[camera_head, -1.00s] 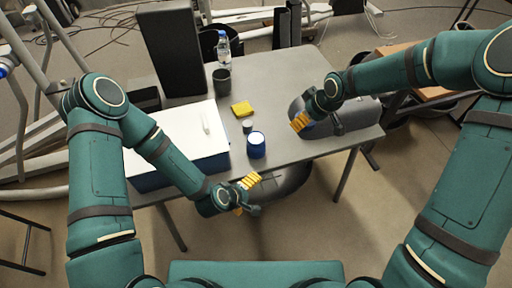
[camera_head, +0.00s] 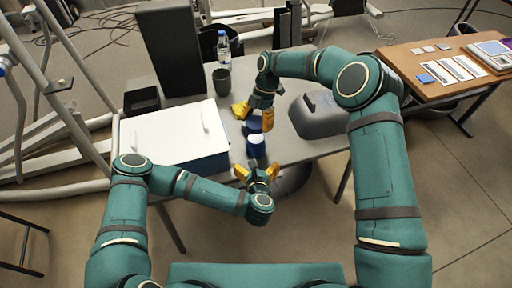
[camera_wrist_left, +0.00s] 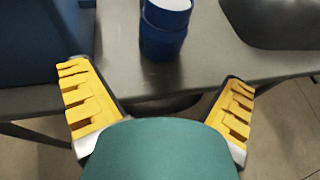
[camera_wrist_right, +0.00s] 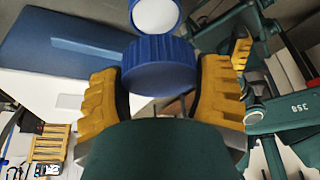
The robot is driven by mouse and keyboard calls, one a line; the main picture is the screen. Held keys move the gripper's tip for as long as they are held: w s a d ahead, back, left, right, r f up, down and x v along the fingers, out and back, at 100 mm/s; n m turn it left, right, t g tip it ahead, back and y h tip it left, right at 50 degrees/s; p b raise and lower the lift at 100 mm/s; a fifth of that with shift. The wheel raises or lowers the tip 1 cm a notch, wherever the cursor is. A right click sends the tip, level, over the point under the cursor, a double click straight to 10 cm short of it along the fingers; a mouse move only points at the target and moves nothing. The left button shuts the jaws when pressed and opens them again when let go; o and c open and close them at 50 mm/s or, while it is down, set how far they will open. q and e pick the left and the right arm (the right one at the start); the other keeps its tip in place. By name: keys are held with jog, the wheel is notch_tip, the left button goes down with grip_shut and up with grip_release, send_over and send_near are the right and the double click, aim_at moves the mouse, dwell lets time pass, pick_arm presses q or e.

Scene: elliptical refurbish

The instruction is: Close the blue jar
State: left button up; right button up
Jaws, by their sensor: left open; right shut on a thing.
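The blue jar (camera_head: 256,147) stands near the front edge of the grey table, its white top facing up. It also shows in the left wrist view (camera_wrist_left: 162,40), upright, in front of my left gripper (camera_head: 257,172). That gripper is open, its fingers apart on the near side of the jar, not touching it. My right gripper (camera_head: 254,114) is shut on a blue ribbed lid (camera_wrist_right: 158,68), just behind and above the jar in the head view. In the right wrist view the jar (camera_wrist_right: 156,14) shows beyond the lid, apart from it or nearly so.
A white-topped blue box (camera_head: 175,133) lies left of the jar. A grey rounded case (camera_head: 318,118) is on the right. A dark cup (camera_head: 221,80) and a bottle (camera_head: 223,47) stand at the back. A wooden side table (camera_head: 405,62) is at the right.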

aim_at(255, 151)
pick_arm(q)
jog(key=shift+w, duration=0.15)
jog(key=x, duration=1.1)
jog(key=shift+w+a+f, duration=0.15)
jog(key=shift+w+f, duration=0.05)
jog(key=shift+w, duration=0.1)
jog(key=c, duration=1.2)
jog(key=shift+c, duration=0.2)
